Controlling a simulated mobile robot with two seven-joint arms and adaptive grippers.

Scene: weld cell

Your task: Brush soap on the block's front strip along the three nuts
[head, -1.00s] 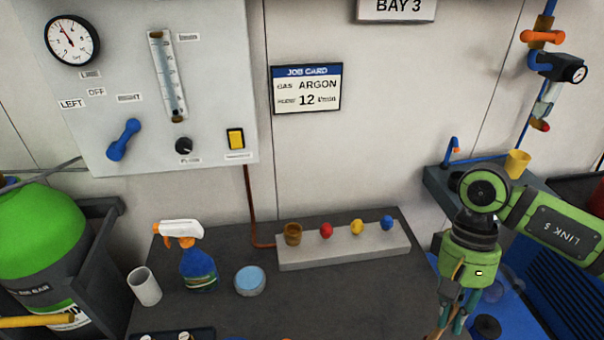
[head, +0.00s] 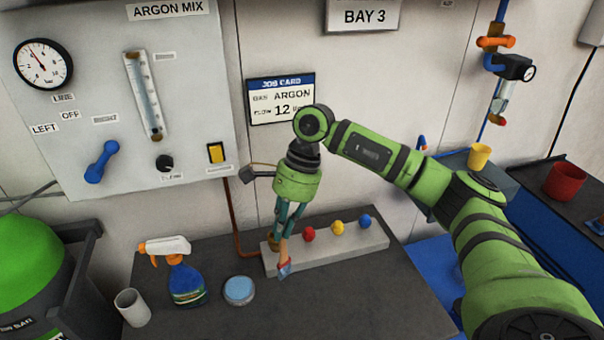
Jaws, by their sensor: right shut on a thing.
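The pale grey block (head: 345,250) lies on the dark bench. A red nut (head: 309,234), a yellow nut (head: 337,227) and a blue nut (head: 364,220) stand in a row on it. A brass fitting (head: 272,242) at its left end is partly hidden by my right gripper. My right gripper (head: 284,228) points down and is shut on a brush (head: 284,266) with an orange-brown handle. The brush tip hangs low at the block's left front; I cannot tell if it touches. A round tub with light blue contents (head: 239,289) stands left of the block. My left gripper is out of view.
A spray bottle (head: 184,282) and a white cup (head: 132,306) stand on the bench left of the tub. A gas cylinder (head: 35,255) is at far left. A copper pipe (head: 232,218) runs down behind the block. The bench front is clear.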

